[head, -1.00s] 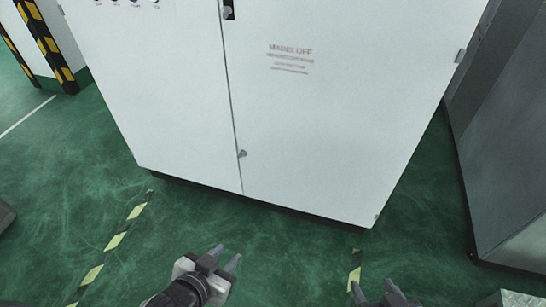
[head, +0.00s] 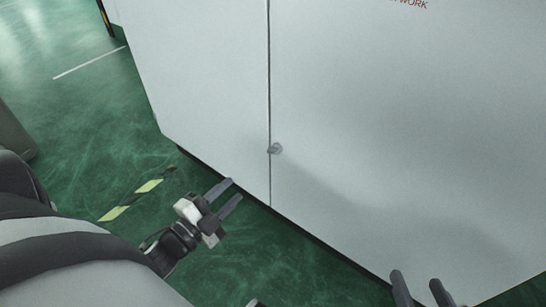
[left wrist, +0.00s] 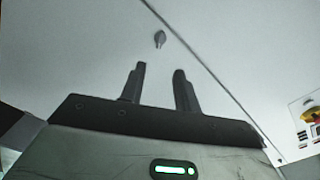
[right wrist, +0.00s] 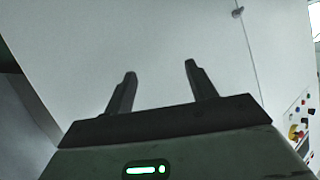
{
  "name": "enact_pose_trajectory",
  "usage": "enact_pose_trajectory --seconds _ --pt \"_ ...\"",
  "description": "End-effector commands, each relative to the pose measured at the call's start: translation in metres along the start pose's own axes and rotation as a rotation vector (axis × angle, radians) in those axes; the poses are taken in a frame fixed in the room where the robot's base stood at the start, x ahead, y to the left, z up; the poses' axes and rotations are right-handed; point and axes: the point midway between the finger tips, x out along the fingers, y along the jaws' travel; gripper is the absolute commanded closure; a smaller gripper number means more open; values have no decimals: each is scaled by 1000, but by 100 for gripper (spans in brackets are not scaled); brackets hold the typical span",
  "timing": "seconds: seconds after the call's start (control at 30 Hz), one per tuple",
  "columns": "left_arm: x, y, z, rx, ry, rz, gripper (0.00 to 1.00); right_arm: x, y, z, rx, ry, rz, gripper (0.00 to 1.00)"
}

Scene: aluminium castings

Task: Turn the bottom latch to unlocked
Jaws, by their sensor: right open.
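The bottom latch (head: 275,149) is a small grey knob on the white cabinet door (head: 400,140), just right of the vertical seam. I cannot tell its turn position. It also shows ahead of the fingertips in the left wrist view (left wrist: 159,38) and at the top right of the right wrist view (right wrist: 238,12). My left gripper (head: 231,194) is open and empty, below and left of the latch and apart from it. Its fingers also show in the left wrist view (left wrist: 160,70). My right gripper (head: 417,278) is open and empty, low and to the right, before the door.
A panel with coloured controls (right wrist: 298,125) shows at the right edge of both wrist views. The green floor (head: 100,130) is clear left of the cabinet, with yellow-black tape (head: 135,197) on it. Faint red lettering (head: 410,3) is on the door.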

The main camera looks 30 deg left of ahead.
Motion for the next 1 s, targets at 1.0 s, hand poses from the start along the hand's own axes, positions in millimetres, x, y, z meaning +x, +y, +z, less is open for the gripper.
enact_pose_trajectory --seconds 1.0 --pt "146 -1 0 -4 -2 0 68 -2 -10 -14 37 111 -48 44"
